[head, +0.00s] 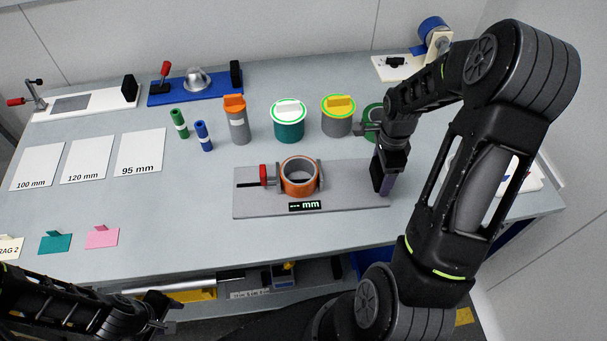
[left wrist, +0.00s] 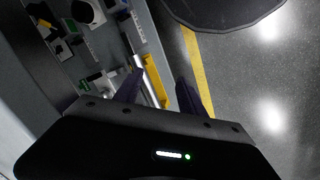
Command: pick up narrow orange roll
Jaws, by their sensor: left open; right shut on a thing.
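An orange ring-shaped roll (head: 299,177) stands in a grey measuring fixture (head: 350,197), between a red-ended jaw on its left and a grey jaw on its right. My right gripper (head: 383,178) is at the fixture's right end, clear of the orange roll. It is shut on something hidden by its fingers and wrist. My left gripper (head: 165,314) is low at the front left, below the table's front edge. In the left wrist view its two fingers (left wrist: 160,95) are apart, with nothing between them.
Behind the fixture stand an orange-capped grey cylinder (head: 237,122), a teal canister (head: 288,122) and a yellow-topped grey canister (head: 337,115). A green round thing (head: 371,113) is partly behind my right arm. Small green (head: 179,123) and blue (head: 203,135) cylinders stand left.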

